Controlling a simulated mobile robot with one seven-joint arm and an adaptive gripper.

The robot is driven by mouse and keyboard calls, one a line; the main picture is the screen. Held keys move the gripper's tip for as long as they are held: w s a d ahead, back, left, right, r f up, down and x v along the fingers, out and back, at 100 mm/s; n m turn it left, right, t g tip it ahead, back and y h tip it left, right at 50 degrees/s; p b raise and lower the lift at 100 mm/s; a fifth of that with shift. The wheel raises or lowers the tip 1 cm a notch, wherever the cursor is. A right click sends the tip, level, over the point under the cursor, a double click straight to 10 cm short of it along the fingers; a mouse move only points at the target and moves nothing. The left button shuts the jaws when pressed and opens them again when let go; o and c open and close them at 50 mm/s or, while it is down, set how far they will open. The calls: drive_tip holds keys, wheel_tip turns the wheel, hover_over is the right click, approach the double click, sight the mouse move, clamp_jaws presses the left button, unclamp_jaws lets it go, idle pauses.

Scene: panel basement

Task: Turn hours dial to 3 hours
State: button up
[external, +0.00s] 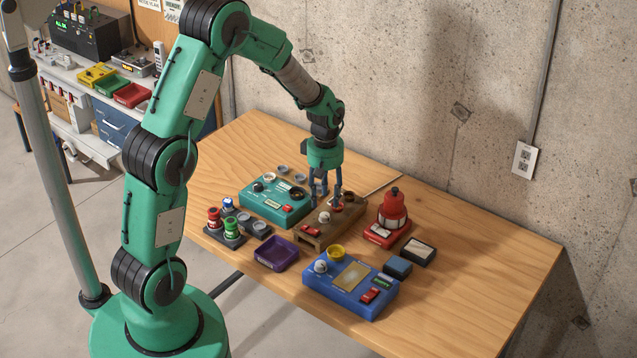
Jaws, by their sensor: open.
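My gripper (328,199) points down over the wooden control box (343,227) in the middle of the table, fingers apart. The wooden box carries a pale knob, a red switch and a dark round part at its back, partly hidden by my fingers. Whether my fingertips touch a knob cannot be told. A teal control box (270,207) stands to its left with round knobs and a red button. Dial markings are too small to read, so which knob is the hours dial is unclear.
A red beacon unit (391,214) stands close at the right of the wooden box. A purple tray (277,254), a rack with red, green and blue pieces (226,237), and small dark boxes (418,252) surround it. The table's right end (490,260) is clear. A concrete wall is behind.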

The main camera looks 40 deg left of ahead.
sight(325, 215)
drive_tip(key=shift+f+b, duration=0.3)
drive_tip(key=shift+f, duration=2.8)
clamp_jaws()
